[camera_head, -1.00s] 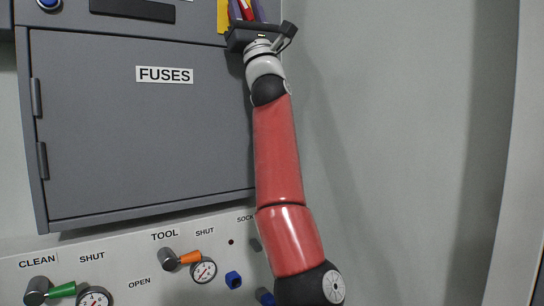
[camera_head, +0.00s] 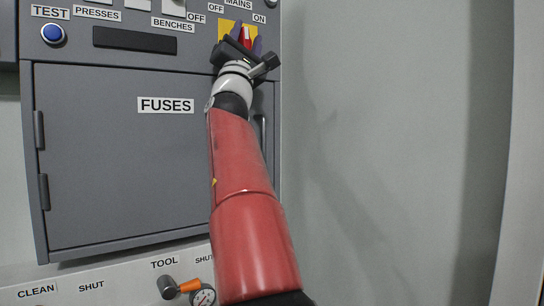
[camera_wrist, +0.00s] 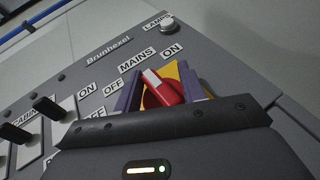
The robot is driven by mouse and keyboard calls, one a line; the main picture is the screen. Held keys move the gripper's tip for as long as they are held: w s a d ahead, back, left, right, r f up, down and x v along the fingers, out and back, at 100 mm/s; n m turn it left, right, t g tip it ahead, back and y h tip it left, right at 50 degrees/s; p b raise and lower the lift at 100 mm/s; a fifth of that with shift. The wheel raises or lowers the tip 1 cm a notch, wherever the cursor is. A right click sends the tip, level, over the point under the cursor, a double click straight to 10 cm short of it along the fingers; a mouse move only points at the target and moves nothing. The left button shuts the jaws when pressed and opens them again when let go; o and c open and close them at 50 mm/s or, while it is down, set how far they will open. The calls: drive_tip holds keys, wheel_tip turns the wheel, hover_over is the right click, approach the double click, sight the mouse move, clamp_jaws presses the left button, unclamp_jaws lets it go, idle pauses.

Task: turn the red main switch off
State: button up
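The red main switch (camera_wrist: 165,94) is a rotary knob with a white mark, on a yellow plate (camera_wrist: 187,80) under the MAINS label. OFF is printed to its left and ON to its right. In the wrist view the white mark points up and left, towards the MAINS and OFF labels. The switch also shows small in the head view (camera_head: 246,36). My gripper (camera_wrist: 160,91) is open, with its purple fingers on either side of the knob. Yellow shows between the knob and the right finger. The gripper body hides the knob's lower part.
Black switches (camera_wrist: 54,108) for other circuits stand left of the main switch, and a lamp button (camera_wrist: 167,24) sits above it. The grey FUSES door (camera_head: 120,165) lies below, with a blue TEST button (camera_head: 52,33) at upper left. The wall to the right is bare.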

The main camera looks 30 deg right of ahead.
drive_tip(key=m+g+p, duration=0.2)
drive_tip(key=m+g+h+p, duration=0.1)
drive_tip(key=m+g+p, duration=0.2)
drive_tip(key=g+p, duration=0.1)
drive_tip(key=p, duration=0.1)
drive_tip(key=shift+r+m, duration=0.25)
drive_tip(key=shift+m, duration=0.15)
drive_tip(key=f+b+v, duration=0.1)
drive_tip(key=b+v, duration=0.4)
drive_tip(key=v, duration=0.4)
drive_tip(key=d+f+m+g+y, duration=0.1)
drive_tip(key=d+f, duration=0.1)
drive_tip(key=f, duration=0.2)
drive_tip(key=s+d+f+m+g+y, duration=0.1)
drive_tip(key=d+f+y, duration=0.1)
drive_tip(key=f, duration=0.2)
drive_tip(key=d+f+g+y+p, duration=0.1)
drive_tip(key=d+f+y, duration=0.1)
drive_tip(key=d+f, duration=0.1)
drive_tip(key=shift+s+f+m, duration=0.4)
drive_tip(key=shift+f, duration=0.3)
drive_tip(key=s+a+f+m+g+y, duration=0.1)
drive_tip(key=s+f+y, duration=0.1)
drive_tip(key=f, duration=0.5)
drive_tip(key=s+a+f+m+g+y, duration=0.1)
drive_tip(key=s+f+y, duration=0.2)
drive_tip(key=f, duration=0.5)
drive_tip(key=shift+s+f+y+p, duration=0.25)
drive_tip(key=shift+y+p, duration=0.1)
drive_tip(key=shift+y, duration=0.35)
